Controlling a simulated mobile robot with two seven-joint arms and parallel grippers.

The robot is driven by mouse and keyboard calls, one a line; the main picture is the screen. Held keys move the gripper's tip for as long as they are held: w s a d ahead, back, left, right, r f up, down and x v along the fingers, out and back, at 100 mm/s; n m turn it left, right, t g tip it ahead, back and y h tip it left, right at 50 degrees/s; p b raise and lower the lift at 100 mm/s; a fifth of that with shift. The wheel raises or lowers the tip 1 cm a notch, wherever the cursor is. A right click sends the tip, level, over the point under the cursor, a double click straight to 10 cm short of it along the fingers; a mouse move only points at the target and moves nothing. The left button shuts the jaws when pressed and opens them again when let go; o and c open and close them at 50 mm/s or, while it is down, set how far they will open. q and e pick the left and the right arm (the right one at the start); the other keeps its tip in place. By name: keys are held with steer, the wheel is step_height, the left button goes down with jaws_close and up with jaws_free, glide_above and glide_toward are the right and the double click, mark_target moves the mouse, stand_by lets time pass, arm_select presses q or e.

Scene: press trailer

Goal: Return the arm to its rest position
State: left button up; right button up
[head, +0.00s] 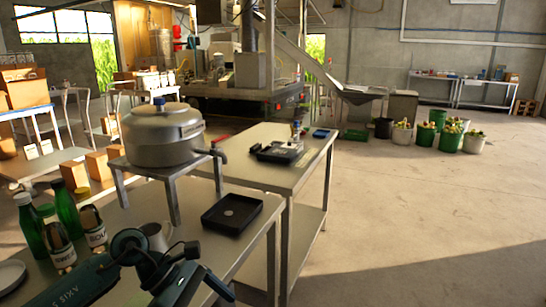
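My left arm comes in from the lower left, over the near steel table. Its dark teal and black gripper (208,284) is low in the head view, near the table's front edge and in front of the black tray. I see nothing held in it, but its fingers are small and partly hidden, so I cannot tell whether they are open or shut. My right arm and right gripper are not in view.
The near table (190,229) holds a metal vessel (163,135) on a stand, a black tray (231,213), green bottles (66,208), labelled jars (93,230) and a metal cup (155,236) close to my arm. A second table (262,180) adjoins behind. The floor at right is clear.

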arm_select(q)
steer(key=s+d+r+n+t+h, duration=0.2)
steer(key=d+n+h, duration=0.3)
steer(key=n, duration=0.1)
steer(key=s+d+r+n+t+h, duration=0.1)
steer(key=s+d+r+n+h, duration=0.1)
steer(key=d+n+h, duration=0.3)
steer(key=w+a+f+n+t+y, duration=0.1)
steer(key=a+f+n+t+y, duration=0.25)
steer(key=n+t, duration=0.7)
steer(key=w+a+f+n+t+y, duration=0.1)
steer(key=a+f+n+t+y, duration=0.3)
steer(key=n, duration=1.2)
steer(key=s+a+f+n+g+y, duration=0.2)
steer(key=s+f+n+y, duration=0.2)
steer(key=s+f+n, duration=0.2)
steer(key=s+a+f+n+g+y, duration=0.3)
steer(key=s+f+n, duration=0.3)
steer(key=f+n, duration=0.3)
steer(key=shift+s+f+n+y+p, duration=0.15)
steer(key=shift+s+n+y+p, duration=0.05)
steer(key=shift+n+y+p, duration=0.2)
